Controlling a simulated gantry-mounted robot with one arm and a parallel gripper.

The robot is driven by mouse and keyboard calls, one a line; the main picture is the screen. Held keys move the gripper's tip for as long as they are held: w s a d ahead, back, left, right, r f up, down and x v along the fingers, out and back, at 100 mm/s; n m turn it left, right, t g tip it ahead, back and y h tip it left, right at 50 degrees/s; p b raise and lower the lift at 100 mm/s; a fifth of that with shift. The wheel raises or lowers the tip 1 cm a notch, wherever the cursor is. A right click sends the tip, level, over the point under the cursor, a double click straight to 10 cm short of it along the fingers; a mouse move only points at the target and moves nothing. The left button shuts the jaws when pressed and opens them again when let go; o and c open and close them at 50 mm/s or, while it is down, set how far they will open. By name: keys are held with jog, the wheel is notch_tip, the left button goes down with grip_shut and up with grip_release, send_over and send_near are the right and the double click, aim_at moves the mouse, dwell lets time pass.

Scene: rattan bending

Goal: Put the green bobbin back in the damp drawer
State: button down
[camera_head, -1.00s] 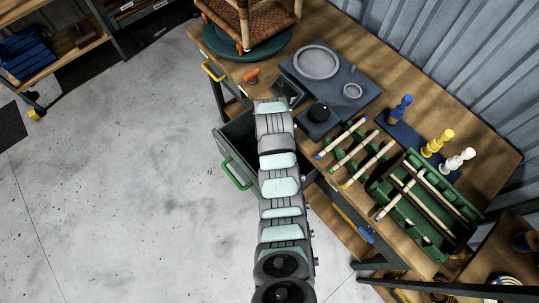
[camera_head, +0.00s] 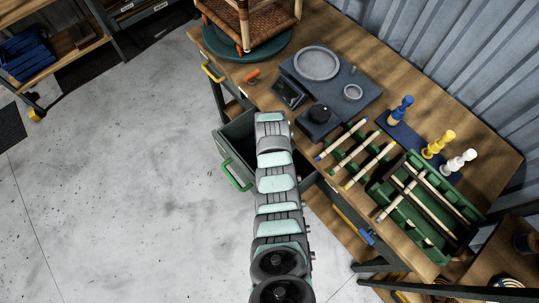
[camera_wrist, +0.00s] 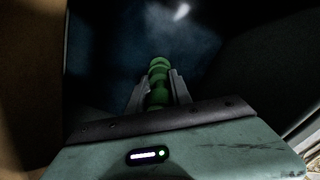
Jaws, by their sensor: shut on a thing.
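The green bobbin (camera_wrist: 158,80) shows in the wrist view, held between the two fingers of my gripper (camera_wrist: 157,88), which is shut on it. Around it the wrist view is dark, with grey-blue and blackish surfaces. In the head view the open drawer (camera_head: 236,133) with a green handle (camera_head: 236,175) sticks out from the bench's front. My arm reaches over this drawer and hides part of it. My gripper and the bobbin are hidden in the head view. I cannot tell whether the bobbin touches the drawer floor.
Blue, yellow and white bobbins stand on a blue rack (camera_head: 422,150) on the bench (camera_head: 487,138). A green tray (camera_head: 452,205) of rods lies to the right. A dark scale (camera_head: 350,90) sits behind the drawer. A yellow handle (camera_head: 212,72) is left of it. The floor in front is clear.

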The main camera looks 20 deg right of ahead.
jog(key=c, duration=1.2)
grip_release()
jog(key=shift+f, duration=0.1)
jog(key=shift+o, duration=0.2)
notch_tip(320, 180, up, 12)
jog(key=shift+r+p, duration=0.15)
jog(key=shift+p, duration=0.35)
